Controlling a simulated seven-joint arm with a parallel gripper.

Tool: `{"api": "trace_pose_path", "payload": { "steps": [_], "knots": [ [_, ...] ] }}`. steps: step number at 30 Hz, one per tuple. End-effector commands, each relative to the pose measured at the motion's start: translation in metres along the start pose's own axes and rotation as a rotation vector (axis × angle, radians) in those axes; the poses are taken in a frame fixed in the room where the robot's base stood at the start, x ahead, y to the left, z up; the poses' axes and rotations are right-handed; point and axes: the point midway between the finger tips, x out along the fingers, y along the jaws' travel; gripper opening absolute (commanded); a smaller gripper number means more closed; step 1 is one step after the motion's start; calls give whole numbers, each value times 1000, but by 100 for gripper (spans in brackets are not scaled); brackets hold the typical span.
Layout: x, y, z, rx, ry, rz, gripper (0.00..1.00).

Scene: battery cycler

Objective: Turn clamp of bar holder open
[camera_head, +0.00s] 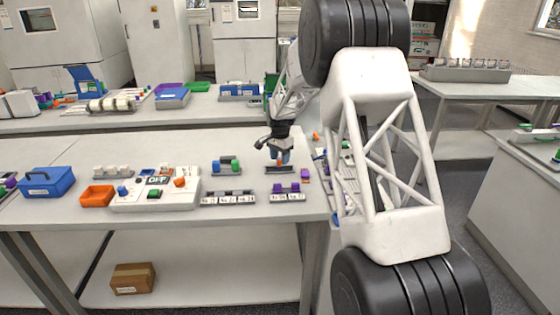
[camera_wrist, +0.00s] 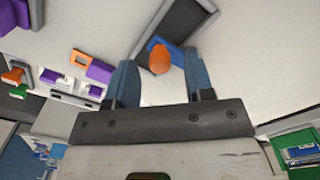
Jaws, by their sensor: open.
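The bar holder (camera_wrist: 203,20) is a dark grey rectangular base on the white table, lying diagonally in the wrist view. It also shows as a thin dark strip in the head view (camera_head: 280,171). Its clamp is a rounded orange knob (camera_wrist: 159,60) with a blue part (camera_wrist: 172,48) beside it. My gripper (camera_wrist: 160,66) has two blue fingers, open, with the orange clamp showing between their tips. A gap shows on each side of the clamp. In the head view my gripper (camera_head: 279,157) points down just over the holder. I cannot tell the exact height of the fingertips.
A green bin (camera_wrist: 294,150) shows at lower right in the wrist view.

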Motion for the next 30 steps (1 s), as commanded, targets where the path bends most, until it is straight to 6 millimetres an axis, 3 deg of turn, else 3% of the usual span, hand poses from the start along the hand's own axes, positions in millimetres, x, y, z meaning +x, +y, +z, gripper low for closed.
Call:
{"api": "trace_pose_path", "payload": {
  "steps": [6,16,25,30],
  "knots": [
    [13,0,0,0,0,0,48],
    [15,0,0,0,0,0,48],
    [15,0,0,0,0,-1,2],
    [15,0,0,-3,0,0,0]
  ]
}}
